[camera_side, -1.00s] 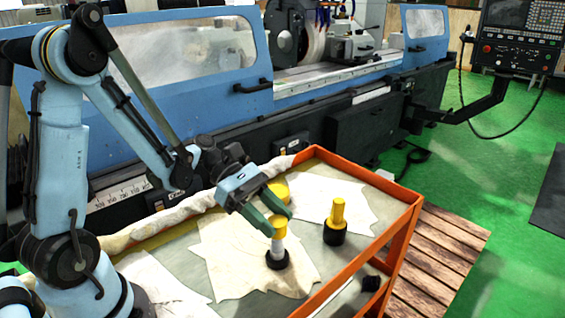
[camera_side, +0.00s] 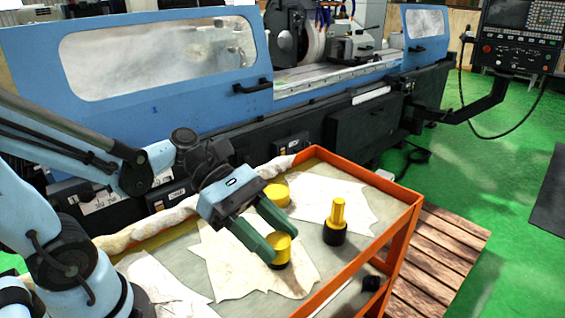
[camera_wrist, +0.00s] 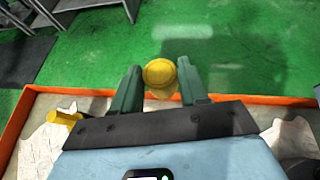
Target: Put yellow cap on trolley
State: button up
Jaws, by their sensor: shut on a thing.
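My gripper (camera_side: 266,242) has its green fingers shut on a yellow cap (camera_side: 281,247), low over a white cloth on the trolley. In the wrist view the cap (camera_wrist: 160,73) sits between the two fingers. A dark base (camera_side: 283,266) shows just under the cap; whether they touch, I cannot tell. The orange-rimmed trolley (camera_side: 400,194) has a grey top. A second yellow round piece (camera_side: 278,194) stands behind the fingers. A yellow stepped piece with a black base (camera_side: 337,216) stands upright to the right.
White cloths (camera_side: 312,190) lie on the trolley top. The blue grinder (camera_side: 160,60) stands behind. A rolled cloth (camera_side: 185,219) lies along the back edge. Bare top shows around the stepped piece.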

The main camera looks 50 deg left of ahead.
jog(key=w+a+r+n+t+y, duration=0.95)
jog(key=w+a+r+n, duration=0.25)
jog(key=w+a+r, duration=0.2)
jog(key=s+d+f+m+g+h, duration=0.3)
jog(key=s+d+f+m, duration=0.1)
jog(key=s+d+f+m+g+h, duration=0.3)
jog(key=s+d+f+m, duration=0.1)
jog(key=s+d+f, duration=0.1)
jog(key=s+d+f+m+g+h, duration=0.3)
jog(key=s+d+f+m, duration=0.1)
jog(key=s+d, duration=0.1)
jog(key=shift+s+d+f+g+h, duration=0.15)
jog(key=shift+f+g+h, duration=0.1)
jog(key=shift+f, duration=0.15)
jog(key=w+a+f, duration=0.2)
jog(key=a, duration=0.1)
jog(key=w+a+f, duration=0.2)
jog(key=w+a, duration=0.1)
jog(key=w+a+f, duration=0.2)
jog(key=f, duration=0.1)
jog(key=shift+w+a, duration=0.2)
jog(key=shift+a, duration=0.2)
jog(key=shift+w+a+f, duration=0.1)
jog(key=shift+f, duration=1.7)
